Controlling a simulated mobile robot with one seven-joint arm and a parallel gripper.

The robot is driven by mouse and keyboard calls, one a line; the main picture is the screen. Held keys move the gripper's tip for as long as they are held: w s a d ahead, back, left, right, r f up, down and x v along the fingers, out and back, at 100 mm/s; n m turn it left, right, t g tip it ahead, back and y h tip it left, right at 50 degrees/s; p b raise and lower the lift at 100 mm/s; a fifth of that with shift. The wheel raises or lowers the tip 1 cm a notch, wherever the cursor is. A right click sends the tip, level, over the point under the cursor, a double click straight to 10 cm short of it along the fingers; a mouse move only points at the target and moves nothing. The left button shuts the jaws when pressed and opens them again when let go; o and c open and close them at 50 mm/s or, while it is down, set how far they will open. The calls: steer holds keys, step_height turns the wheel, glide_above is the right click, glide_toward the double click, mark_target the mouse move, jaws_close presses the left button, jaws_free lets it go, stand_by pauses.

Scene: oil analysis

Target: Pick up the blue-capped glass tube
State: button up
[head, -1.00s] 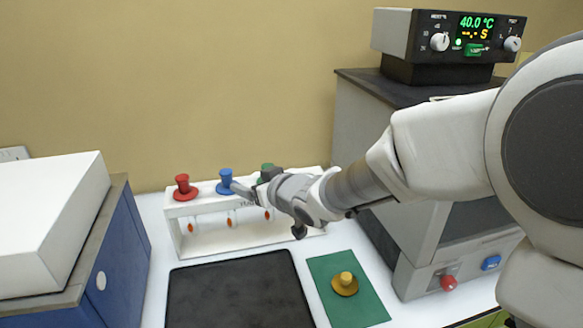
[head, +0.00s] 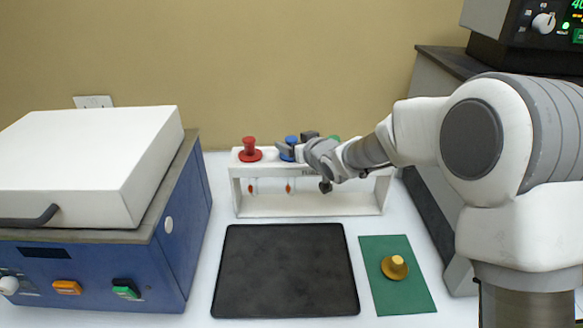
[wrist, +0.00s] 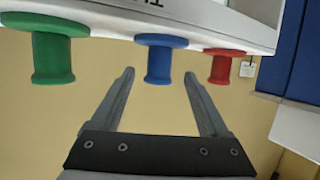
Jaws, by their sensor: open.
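The blue-capped glass tube (head: 291,141) stands upright in the white rack (head: 310,205), between the red and green caps. Its lower end with orange liquid shows below the rack's top bar. My gripper (head: 285,152) reaches in from the right at cap height and partly covers the blue cap. In the wrist view, which is upside down, the blue cap (wrist: 159,62) lies between the tips of my open gripper (wrist: 159,76), with a gap on both sides. The fingers are not closed on it.
A red cap (head: 249,150) and a green cap (wrist: 53,55) flank the blue one closely. A black mat (head: 287,270) lies in front, with a brass-coloured piece (head: 394,267) on a green mat (head: 410,300) beside it. A blue machine (head: 110,260) stands left.

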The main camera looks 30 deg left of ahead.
steer(key=shift+p+x, duration=0.45)
steer(key=shift+x, duration=2.25)
steer(key=shift+r, duration=0.1)
jaws_close()
